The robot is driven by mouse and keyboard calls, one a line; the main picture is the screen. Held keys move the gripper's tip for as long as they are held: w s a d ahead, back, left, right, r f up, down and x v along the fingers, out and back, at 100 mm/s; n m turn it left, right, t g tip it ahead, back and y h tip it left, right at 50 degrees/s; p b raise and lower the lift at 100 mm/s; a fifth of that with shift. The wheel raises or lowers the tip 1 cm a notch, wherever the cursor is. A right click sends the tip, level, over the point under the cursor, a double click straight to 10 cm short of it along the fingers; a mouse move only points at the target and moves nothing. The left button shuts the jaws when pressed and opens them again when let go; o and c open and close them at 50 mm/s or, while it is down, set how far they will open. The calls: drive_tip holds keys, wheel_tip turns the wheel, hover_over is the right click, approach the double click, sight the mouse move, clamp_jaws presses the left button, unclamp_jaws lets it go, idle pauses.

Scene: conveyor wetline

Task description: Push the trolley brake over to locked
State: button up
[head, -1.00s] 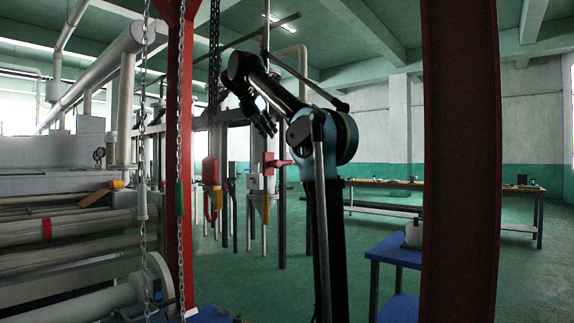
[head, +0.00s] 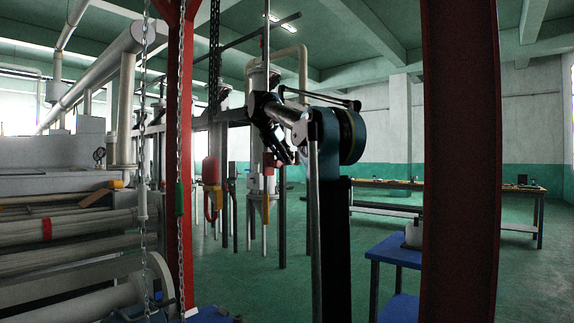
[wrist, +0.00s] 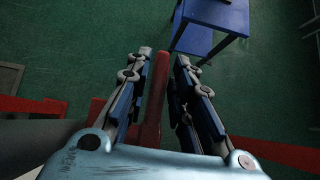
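A red bar with a rounded end (wrist: 151,85), which looks like the brake lever, lies between the fingers of my gripper (wrist: 164,62) in the wrist view, closer to the left finger. The fingers stand apart on either side of it, and I see a gap to the right finger. Whether the left finger touches it, I cannot tell. In the head view my gripper (head: 284,157) points down and hides most of the lever; a small red part (head: 268,163) shows beside it. The trolley itself and the lock marking cannot be made out.
A red post (head: 462,160) stands close on the right and another (head: 180,150) on the left, with hanging chains (head: 142,130). Rollers and machinery (head: 70,260) fill the left. A blue table (head: 394,252) stands at lower right, also in the wrist view (wrist: 207,42). Green floor is open behind.

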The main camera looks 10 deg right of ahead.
drive_tip(key=shift+x, duration=1.15)
drive_tip(key=shift+c, duration=0.6)
clamp_jaws()
drive_tip(key=shift+a, duration=0.15)
